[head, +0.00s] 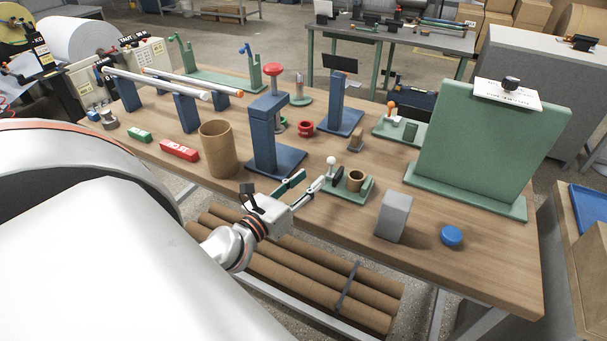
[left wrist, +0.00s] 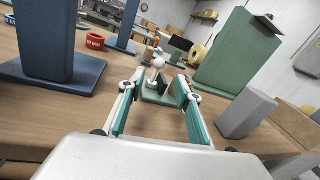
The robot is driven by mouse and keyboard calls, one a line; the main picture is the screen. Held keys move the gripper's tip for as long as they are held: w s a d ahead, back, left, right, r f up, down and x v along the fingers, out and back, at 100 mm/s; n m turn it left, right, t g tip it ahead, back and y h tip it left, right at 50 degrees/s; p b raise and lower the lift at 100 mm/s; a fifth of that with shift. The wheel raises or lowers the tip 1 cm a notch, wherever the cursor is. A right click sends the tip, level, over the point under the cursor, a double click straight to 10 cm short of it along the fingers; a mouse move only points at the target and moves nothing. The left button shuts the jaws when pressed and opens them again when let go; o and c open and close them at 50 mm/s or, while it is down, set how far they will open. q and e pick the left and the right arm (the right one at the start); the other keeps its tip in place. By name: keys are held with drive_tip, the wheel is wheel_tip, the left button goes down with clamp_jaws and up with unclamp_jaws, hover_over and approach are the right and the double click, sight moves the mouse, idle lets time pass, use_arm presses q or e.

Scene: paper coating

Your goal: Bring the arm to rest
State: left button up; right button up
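My left gripper (head: 311,179) reaches in from the left over the front edge of the wooden table (head: 480,255). Its two green-lined fingers are spread apart, and in the left wrist view (left wrist: 159,82) nothing is held between them. In the left wrist view the white ball (left wrist: 158,62) appears in the gap, beyond the fingertips. I cannot tell whether a finger touches the stand. My right gripper is not in view.
A blue post stand (head: 265,140) and a cardboard tube (head: 217,147) stand left of the gripper. A grey block (head: 393,215), a blue round cap (head: 451,236) and a green upright board (head: 490,140) stand to the right. Cardboard rolls (head: 300,270) lie under the table.

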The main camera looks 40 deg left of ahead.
use_arm(q)
drive_tip(key=shift+s, duration=0.6)
